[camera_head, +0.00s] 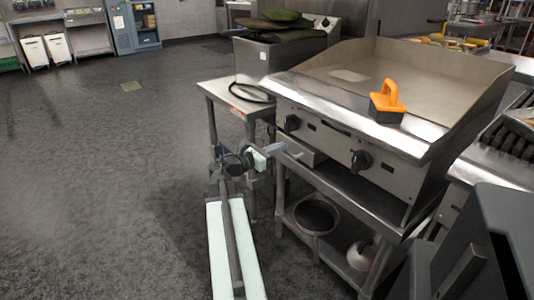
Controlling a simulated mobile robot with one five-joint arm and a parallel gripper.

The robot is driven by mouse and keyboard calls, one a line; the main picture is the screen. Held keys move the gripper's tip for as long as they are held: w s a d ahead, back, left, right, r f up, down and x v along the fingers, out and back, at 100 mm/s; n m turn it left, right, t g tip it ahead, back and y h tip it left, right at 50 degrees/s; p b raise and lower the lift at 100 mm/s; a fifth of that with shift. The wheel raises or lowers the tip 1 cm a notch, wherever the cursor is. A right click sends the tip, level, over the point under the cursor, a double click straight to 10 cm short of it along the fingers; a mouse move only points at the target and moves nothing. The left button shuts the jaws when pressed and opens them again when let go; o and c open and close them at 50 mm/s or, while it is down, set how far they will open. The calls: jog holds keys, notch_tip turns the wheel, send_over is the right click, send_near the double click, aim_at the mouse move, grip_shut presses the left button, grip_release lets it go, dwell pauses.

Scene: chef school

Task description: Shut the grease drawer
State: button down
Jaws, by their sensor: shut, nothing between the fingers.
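The steel griddle (410,82) stands on a metal stand at the right. The grease drawer (307,153) is low in the griddle's front panel, between two black knobs, and its front end appears to stick out a little. My gripper (284,148) is shut and empty, at the left end of the drawer front. The gripper tips are at or very near the drawer; I cannot tell whether they touch. Part of the drawer front is hidden behind my gripper.
An orange-handled scraper block (387,102) sits on the griddle's front ledge. A metal pot (317,215) is on the stand's lower shelf. A small steel table (232,97) stands left of the griddle. The floor (100,170) at left is clear.

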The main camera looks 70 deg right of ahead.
aim_at(293, 141)
jog(key=shift+x, duration=1.6)
jog(key=shift+d, duration=0.1)
jog(key=shift+x, duration=1.1)
jog(key=shift+s+d+r, duration=0.1)
jog(key=shift+s+d, duration=0.05)
jog(key=shift+d, duration=0.05)
jog(key=v, duration=1.4)
jog(key=shift+a, duration=0.35)
jog(key=shift+w, duration=0.25)
